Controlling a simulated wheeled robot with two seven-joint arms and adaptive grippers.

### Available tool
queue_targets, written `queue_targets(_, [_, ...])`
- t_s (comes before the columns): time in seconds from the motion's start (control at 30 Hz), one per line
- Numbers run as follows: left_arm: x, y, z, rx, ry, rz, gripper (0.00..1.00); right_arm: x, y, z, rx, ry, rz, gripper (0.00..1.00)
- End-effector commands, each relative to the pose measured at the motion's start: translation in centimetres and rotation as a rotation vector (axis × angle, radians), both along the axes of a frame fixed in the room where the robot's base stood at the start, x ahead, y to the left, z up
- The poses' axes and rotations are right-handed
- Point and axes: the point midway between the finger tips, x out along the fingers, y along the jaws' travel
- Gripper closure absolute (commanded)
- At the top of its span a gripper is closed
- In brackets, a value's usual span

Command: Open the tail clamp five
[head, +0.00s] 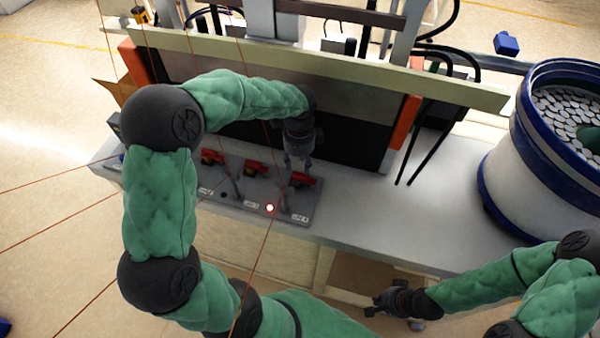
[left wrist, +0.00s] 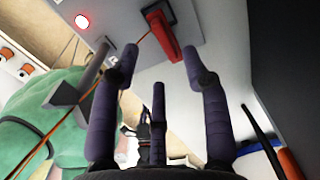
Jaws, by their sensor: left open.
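A grey strip on the bench carries a row of red-handled clamps. The rightmost red clamp (head: 302,180) is partly hidden behind my left gripper (head: 298,168). Two more red clamps, the middle one (head: 255,168) and a left one (head: 212,156), sit beside it. Their labels are too small to read surely. In the left wrist view, a red handle (left wrist: 172,42) lies just beyond the spread fingertips of my left gripper (left wrist: 160,66), which is open and empty. My right gripper (head: 388,299) is in front of the bench, away from the clamps; its finger opening is unclear.
A lit red-white button (head: 270,208) is on the strip's front edge; it also shows in the left wrist view (left wrist: 82,21). A dark-panelled frame (head: 345,145) stands behind the clamps. A blue-rimmed bowl feeder (head: 535,165) stands at the right. The bench (head: 400,220) between is clear.

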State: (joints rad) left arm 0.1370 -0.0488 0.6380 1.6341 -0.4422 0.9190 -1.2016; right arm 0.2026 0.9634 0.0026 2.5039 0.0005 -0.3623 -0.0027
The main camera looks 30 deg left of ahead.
Motion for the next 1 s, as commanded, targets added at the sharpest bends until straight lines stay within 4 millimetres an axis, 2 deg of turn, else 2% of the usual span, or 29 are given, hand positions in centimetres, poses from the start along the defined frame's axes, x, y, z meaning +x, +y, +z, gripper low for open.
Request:
queue_targets(0.1, [-0.1,0.0,-2.3,-0.001,0.003,0.001,0.54,0.0,0.0,-0.3,0.000,-0.001,0.000,1.00])
queue_targets(0.3, [0.0,0.0,-4.8,0.000,0.001,0.002,0.54,0.0,0.0,-0.5,0.000,-0.001,0.000,1.00])
queue_targets(0.5, [0.0,0.0,-5.9,-0.001,0.000,0.001,0.54,0.0,0.0,-0.5,0.000,-0.001,0.000,1.00])
queue_targets(0.77, [0.0,0.0,-5.9,-0.001,-0.001,0.001,0.54,0.0,0.0,-0.5,0.000,-0.001,0.000,1.00])
queue_targets(0.93, [0.0,0.0,-5.9,-0.001,-0.001,0.001,0.99,0.0,0.0,-0.5,0.000,-0.001,0.000,1.00])
queue_targets(1.0, [0.0,0.0,-5.9,-0.001,-0.001,0.001,1.00,0.0,0.0,-0.5,0.000,-0.001,0.000,1.00])
